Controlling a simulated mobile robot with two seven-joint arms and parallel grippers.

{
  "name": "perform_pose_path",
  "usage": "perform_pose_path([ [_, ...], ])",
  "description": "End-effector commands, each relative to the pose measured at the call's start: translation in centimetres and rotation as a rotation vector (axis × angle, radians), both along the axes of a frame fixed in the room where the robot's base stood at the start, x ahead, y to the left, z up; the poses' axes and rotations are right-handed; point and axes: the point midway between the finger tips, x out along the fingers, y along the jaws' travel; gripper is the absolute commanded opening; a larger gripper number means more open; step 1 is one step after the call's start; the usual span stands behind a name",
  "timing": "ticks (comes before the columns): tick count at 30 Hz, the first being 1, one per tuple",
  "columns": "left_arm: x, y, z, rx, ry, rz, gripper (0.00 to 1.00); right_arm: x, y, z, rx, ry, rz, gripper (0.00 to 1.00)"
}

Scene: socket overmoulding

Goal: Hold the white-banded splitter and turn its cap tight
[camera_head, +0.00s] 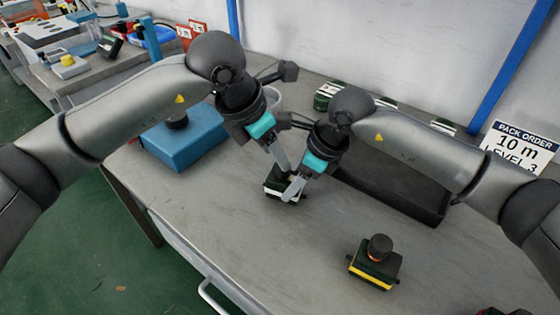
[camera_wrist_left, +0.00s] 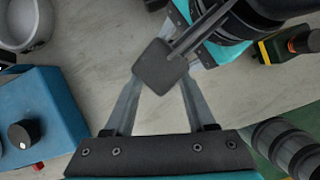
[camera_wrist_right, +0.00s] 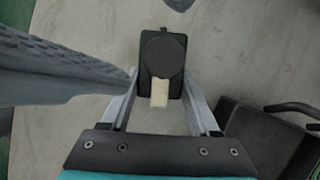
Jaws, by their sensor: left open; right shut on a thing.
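The white-banded splitter is a small dark box in the right wrist view (camera_wrist_right: 174,88), with a round black cap (camera_wrist_right: 161,54) on top and a pale band below it. In the head view the splitter (camera_head: 270,187) is partly covered by the fingers. My right gripper (camera_head: 292,192) is shut on its body, one finger on each side (camera_wrist_right: 160,88). My left gripper (camera_head: 284,168) is open, its fingers pointing down close above the splitter. In the left wrist view a dark square part of my right arm blocks the space between the left fingertips (camera_wrist_left: 163,70), so the cap is hidden there.
A yellow-banded splitter (camera_head: 376,268) stands at the front right. A black tray (camera_head: 395,195) lies behind my right gripper. A blue box with a black knob (camera_head: 190,146) and a grey cup (camera_head: 272,98) stand to the left and back. The front middle of the table is clear.

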Motion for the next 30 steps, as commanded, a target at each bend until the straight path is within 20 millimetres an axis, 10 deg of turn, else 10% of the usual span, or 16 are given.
perform_pose_path([
  [20, 1.2, -1.3, -4.2, 0.000, 0.000, -0.001, 0.55, 0.0, 0.0, 0.0, 0.001, 0.000, 0.000, 0.03],
  [30, 1.2, -1.3, -4.2, 0.000, 0.000, -0.001, 0.16, 0.0, 0.0, 0.0, 0.001, -0.001, 0.000, 0.03],
])
